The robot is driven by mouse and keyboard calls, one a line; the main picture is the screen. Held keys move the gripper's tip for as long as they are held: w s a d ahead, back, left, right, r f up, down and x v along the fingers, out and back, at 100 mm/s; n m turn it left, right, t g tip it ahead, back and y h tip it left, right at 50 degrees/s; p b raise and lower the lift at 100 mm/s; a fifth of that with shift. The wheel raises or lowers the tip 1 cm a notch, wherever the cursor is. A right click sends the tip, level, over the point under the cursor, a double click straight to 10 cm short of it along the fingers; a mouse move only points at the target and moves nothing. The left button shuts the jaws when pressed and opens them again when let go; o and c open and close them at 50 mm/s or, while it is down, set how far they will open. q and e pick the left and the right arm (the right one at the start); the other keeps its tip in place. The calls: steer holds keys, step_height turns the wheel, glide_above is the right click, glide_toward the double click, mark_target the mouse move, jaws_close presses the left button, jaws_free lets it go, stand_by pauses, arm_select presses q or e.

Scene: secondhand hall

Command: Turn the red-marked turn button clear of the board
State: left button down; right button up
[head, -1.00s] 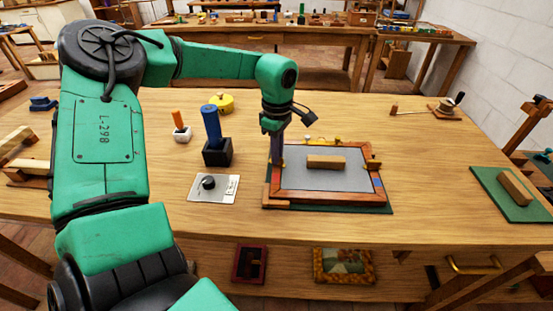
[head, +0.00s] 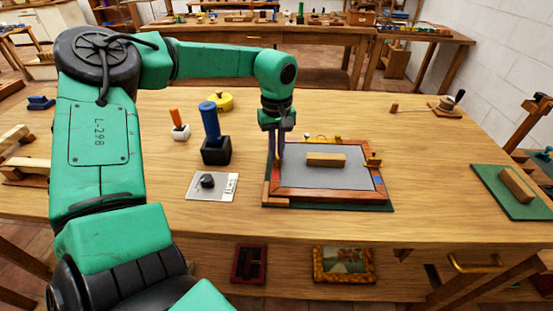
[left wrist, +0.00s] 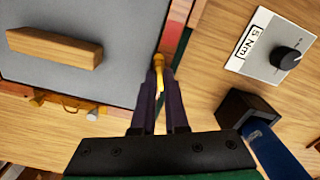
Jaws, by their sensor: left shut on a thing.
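A wooden picture frame (head: 325,197) lies on a green mat, with a grey board (head: 345,180) inside it and a wooden block (head: 326,160) on the board. My left gripper (head: 279,158) points down at the frame's left side. In the left wrist view its dark fingers (left wrist: 160,85) are shut on a brass turn button (left wrist: 159,61) at the frame's edge. Reddish paint shows on the frame beside it. The fingers hide part of the button, so I cannot tell its exact angle to the board. Another brass button (head: 373,161) sits on the right side. My right gripper is out of view.
Left of the frame stand a dial plate (head: 212,186), a blue-handled tool in a black block (head: 216,152), an orange-handled piece (head: 179,127) and a yellow tape (head: 222,102). A green mat with a wooden block (head: 516,185) lies far right. Table between is clear.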

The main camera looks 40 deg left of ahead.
arm_select(q)
steer(key=shift+m, duration=0.7)
steer(key=m, duration=0.3)
steer(key=c, duration=0.6)
jaws_free()
steer(key=shift+r+p, duration=0.3)
steer(key=shift+r, duration=0.35)
steer(key=shift+r+p, duration=0.4)
steer(key=shift+r, duration=0.25)
